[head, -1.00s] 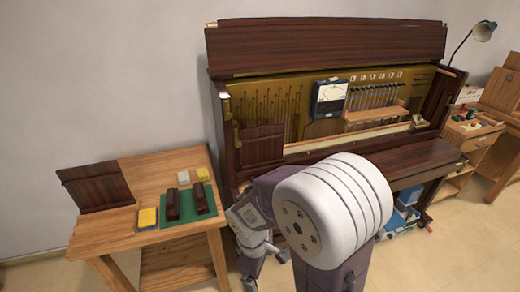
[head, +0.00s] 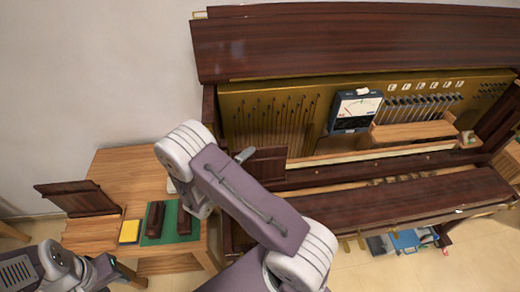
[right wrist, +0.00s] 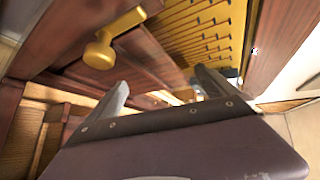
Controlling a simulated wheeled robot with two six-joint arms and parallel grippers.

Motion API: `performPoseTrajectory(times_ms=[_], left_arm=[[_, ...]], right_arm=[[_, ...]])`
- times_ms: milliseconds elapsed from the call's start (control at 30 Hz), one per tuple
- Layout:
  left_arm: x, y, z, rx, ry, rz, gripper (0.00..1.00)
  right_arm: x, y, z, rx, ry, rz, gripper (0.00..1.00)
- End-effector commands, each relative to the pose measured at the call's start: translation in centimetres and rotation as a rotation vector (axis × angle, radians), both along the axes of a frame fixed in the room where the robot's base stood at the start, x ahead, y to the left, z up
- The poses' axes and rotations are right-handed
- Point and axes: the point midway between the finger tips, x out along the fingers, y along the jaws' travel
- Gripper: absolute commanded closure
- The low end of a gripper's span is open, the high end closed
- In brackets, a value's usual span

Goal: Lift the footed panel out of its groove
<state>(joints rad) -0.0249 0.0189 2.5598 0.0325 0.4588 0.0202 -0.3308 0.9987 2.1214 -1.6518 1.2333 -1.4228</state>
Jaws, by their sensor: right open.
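A dark wooden panel (head: 268,164) stands upright at the left end of the piano's open front; my right arm hides part of it, and its foot and groove are not visible. A second dark panel (head: 78,198) stands on the side table at left. My right gripper (head: 244,155) is at the upper left edge of the piano panel. In the right wrist view its fingers (right wrist: 165,90) are apart, with dark panel wood (right wrist: 145,55) just beyond; I cannot tell if they touch it. My left gripper (head: 100,270) is low at left, its jaws unclear.
A brass latch (right wrist: 100,52) sticks out close to the right gripper. The piano's raised lid (head: 330,45) hangs above, and a meter (head: 354,111) stands inside. The side table (head: 127,168) holds a green mat (head: 171,238) with two dark blocks and a yellow block (head: 130,231).

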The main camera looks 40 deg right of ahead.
Motion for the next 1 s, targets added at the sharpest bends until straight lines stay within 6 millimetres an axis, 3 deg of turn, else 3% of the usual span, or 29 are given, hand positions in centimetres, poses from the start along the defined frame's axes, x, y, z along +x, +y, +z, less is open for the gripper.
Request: performPoseTrajectory(times_ms=[33,133,433,633,833,1000], left_arm=[[0.0,0.0,1.5,0.0,0.0,0.0,0.64],[0.0,0.0,2.6,0.0,0.001,0.0,0.64],[0.0,0.0,3.3,0.0,0.001,0.0,0.64],[0.0,0.0,4.5,0.0,0.0,0.0,0.64],[0.0,0.0,4.7,0.0,0.0,0.0,0.64],[0.0,0.0,6.7,0.0,0.0,0.0,0.64]], right_arm=[[-0.4,0.4,0.4,-0.01,0.03,0.015,0.03],[-1.3,0.9,-0.2,-0.028,0.079,0.039,0.03],[-1.6,1.4,-0.4,-0.037,0.104,0.062,0.03],[-0.5,-1.2,-1.2,-0.036,0.105,0.057,0.03],[0.0,-2.0,-1.7,-0.036,0.103,0.061,0.03],[0.9,-4.7,-2.1,-0.036,0.104,0.055,0.03]])
